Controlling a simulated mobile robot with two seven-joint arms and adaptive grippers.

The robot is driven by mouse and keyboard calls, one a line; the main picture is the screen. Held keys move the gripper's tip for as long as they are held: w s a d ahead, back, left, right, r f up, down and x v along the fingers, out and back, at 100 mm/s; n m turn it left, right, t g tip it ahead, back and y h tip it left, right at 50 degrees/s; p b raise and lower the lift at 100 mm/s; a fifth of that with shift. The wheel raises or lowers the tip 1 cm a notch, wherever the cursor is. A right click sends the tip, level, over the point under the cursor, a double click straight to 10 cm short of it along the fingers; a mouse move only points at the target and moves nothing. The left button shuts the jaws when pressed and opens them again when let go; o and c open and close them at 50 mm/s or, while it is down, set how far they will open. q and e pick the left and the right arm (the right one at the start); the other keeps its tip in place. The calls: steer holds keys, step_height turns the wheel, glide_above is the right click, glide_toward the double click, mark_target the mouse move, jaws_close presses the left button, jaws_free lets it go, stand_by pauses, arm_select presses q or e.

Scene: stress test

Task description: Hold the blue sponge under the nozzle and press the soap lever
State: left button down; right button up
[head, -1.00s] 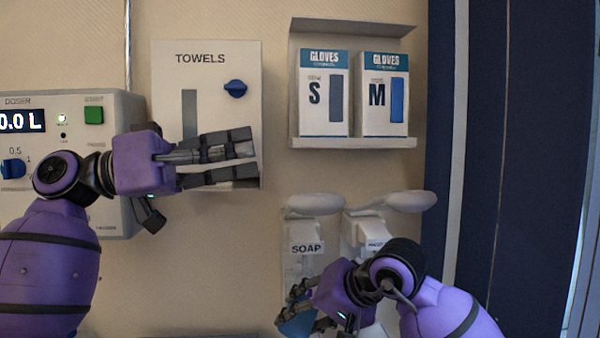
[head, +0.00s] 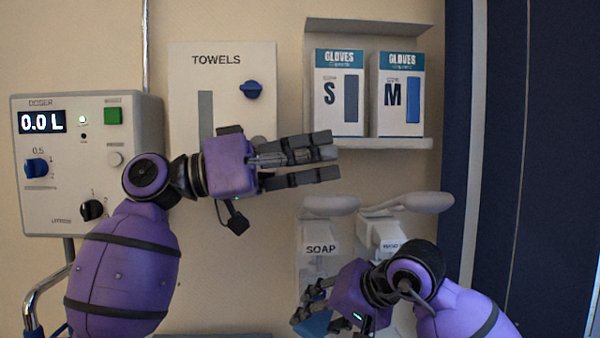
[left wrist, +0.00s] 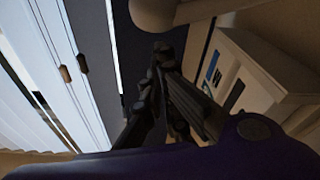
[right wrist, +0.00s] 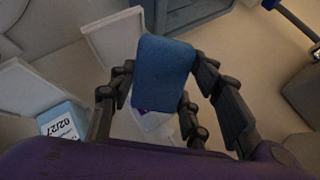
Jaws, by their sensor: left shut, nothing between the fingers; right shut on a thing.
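The blue sponge (right wrist: 163,70) is between the fingers of my right gripper (right wrist: 160,85) in the right wrist view. In the head view the sponge (head: 313,323) shows partly at the bottom, with my right gripper (head: 318,302) around it. It is below the SOAP dispenser (head: 320,249). The dispenser's pale lever (head: 330,204) sticks out at its top; the nozzle cannot be made out. My left gripper (head: 335,160) is shut and empty, pointing right, above and apart from the lever. In the left wrist view its dark fingers (left wrist: 165,90) show close together.
A second dispenser (head: 381,232) with its own lever (head: 420,202) stands right beside the soap one. A glove shelf (head: 380,143) is above both levers, close to my left fingers. A towel box (head: 222,75) and a doser panel (head: 90,185) are at the left.

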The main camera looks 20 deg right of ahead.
arm_select(q)
steer(key=shift+s+a+f, duration=0.1)
steer(key=shift+a+f, duration=0.15)
steer(key=shift+f, duration=0.25)
steer(key=shift+s+a+f, duration=0.1)
steer(key=shift+a+f, duration=0.1)
steer(key=shift+f, duration=0.25)
arm_select(e)
steer(key=shift+a, duration=0.2)
arm_select(q)
steer(key=shift+d, duration=0.1)
arm_select(e)
steer(key=shift+d, duration=0.1)
